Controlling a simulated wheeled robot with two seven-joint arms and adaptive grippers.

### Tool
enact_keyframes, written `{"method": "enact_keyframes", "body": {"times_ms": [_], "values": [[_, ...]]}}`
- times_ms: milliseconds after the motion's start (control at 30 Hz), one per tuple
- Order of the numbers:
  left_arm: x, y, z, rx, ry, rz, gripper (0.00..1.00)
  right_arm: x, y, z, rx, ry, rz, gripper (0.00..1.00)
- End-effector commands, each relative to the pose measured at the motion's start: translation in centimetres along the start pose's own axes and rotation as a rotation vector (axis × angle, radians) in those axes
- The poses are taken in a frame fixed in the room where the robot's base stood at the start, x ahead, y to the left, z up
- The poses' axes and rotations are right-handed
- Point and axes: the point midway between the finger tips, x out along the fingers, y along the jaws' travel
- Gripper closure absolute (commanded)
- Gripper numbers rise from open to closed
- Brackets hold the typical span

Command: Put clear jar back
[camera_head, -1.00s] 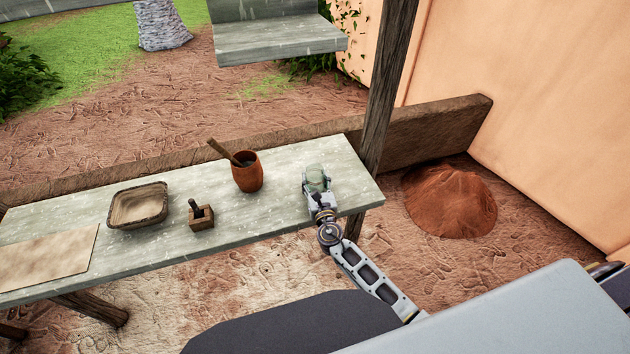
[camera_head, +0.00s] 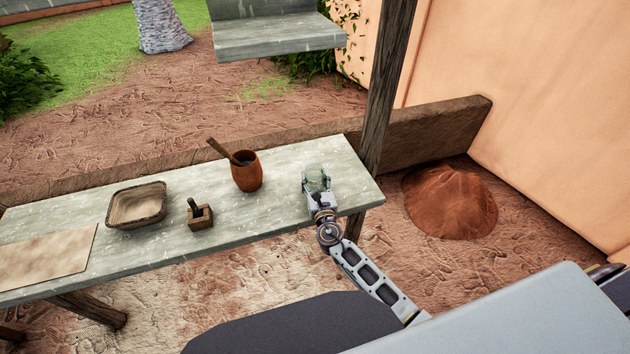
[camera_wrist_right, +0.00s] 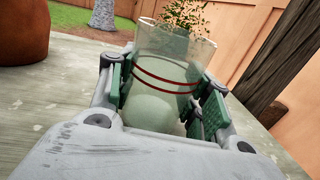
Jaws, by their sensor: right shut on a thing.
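The clear jar (camera_head: 318,175) is a see-through glass with two red bands, which show in the right wrist view (camera_wrist_right: 168,75). It is upright at the right end of the grey table (camera_head: 270,205). My right gripper (camera_head: 317,186) is shut on it, with a green-padded finger on each side of the jar in the right wrist view (camera_wrist_right: 165,100). The jar's base is partly hidden by the gripper, so I cannot tell whether it touches the table. My left gripper is not in view.
An orange clay pot (camera_head: 247,174) with a wooden handle stands left of the jar. Farther left are a small wooden block (camera_head: 200,217), a shallow basin (camera_head: 137,206) and a flat board (camera_head: 45,258). A wooden post (camera_head: 384,95) rises behind the table's right end. A grey shelf (camera_head: 278,38) hangs beyond.

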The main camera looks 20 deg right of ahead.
Motion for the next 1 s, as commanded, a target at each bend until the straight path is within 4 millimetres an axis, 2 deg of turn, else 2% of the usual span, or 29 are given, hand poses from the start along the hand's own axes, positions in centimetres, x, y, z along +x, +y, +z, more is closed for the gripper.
{"method": "enact_keyframes", "body": {"times_ms": [33,500,533,700,1000], "values": [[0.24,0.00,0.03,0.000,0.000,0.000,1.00,-0.65,0.13,-2.09,-0.002,0.031,0.006,0.75],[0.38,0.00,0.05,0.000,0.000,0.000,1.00,-0.69,0.28,-2.28,0.002,0.032,0.009,0.75],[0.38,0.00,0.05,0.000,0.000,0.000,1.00,-0.69,0.29,-2.28,0.002,0.033,0.009,0.48],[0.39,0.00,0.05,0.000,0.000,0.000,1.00,-0.70,0.34,-2.29,0.003,0.033,0.010,0.27],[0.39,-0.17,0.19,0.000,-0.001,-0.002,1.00,-0.72,0.39,-2.31,0.004,0.033,0.011,0.27]]}}
